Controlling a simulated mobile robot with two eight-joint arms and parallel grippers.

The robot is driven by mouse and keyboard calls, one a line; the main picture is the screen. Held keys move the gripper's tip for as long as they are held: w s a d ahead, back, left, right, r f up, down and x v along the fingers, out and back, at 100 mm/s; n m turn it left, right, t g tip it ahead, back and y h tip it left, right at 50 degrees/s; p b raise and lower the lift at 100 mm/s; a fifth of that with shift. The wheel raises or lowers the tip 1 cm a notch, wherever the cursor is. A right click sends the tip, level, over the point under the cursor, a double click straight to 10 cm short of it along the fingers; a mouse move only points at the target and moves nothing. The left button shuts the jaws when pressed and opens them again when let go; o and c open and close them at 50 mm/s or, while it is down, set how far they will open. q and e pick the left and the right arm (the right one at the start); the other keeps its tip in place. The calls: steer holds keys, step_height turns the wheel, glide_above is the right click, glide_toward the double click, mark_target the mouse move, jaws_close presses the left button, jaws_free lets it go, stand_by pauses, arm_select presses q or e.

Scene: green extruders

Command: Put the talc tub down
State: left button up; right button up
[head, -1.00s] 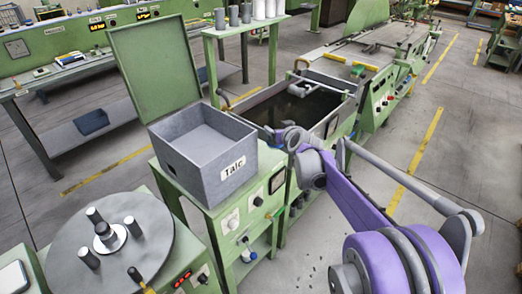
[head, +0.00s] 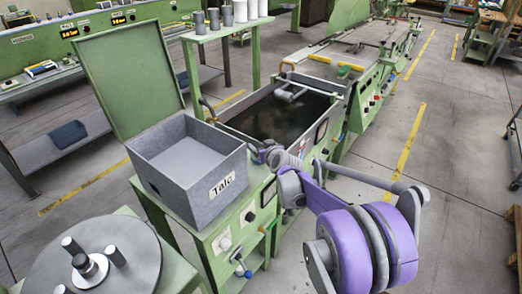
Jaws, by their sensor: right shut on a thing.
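The talc tub (head: 170,192) is a grey open-topped box with a white label reading "Talc" on its right-hand face. It is upright at the top of a green cabinet (head: 222,226), left of centre in the head view. I cannot tell whether its base touches the cabinet top. My right gripper (head: 259,154) is at the tub's right corner, near the rim, and is shut on it. The fingertips are small and partly hidden by the wrist. The inside of the tub looks empty. My left gripper is out of view.
A raised green panel (head: 130,75) stands behind the tub. A dark-filled tank (head: 280,115) is beyond the gripper. A round grey turntable (head: 120,268) with upright pegs is at front left. A shelf with cups (head: 227,30) stands behind. Floor at right is clear.

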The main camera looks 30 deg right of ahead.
steer(key=shift+f, duration=0.8)
steer(key=shift+f, duration=0.1)
steer(key=o, duration=1.2)
steer(key=shift+o, duration=0.2)
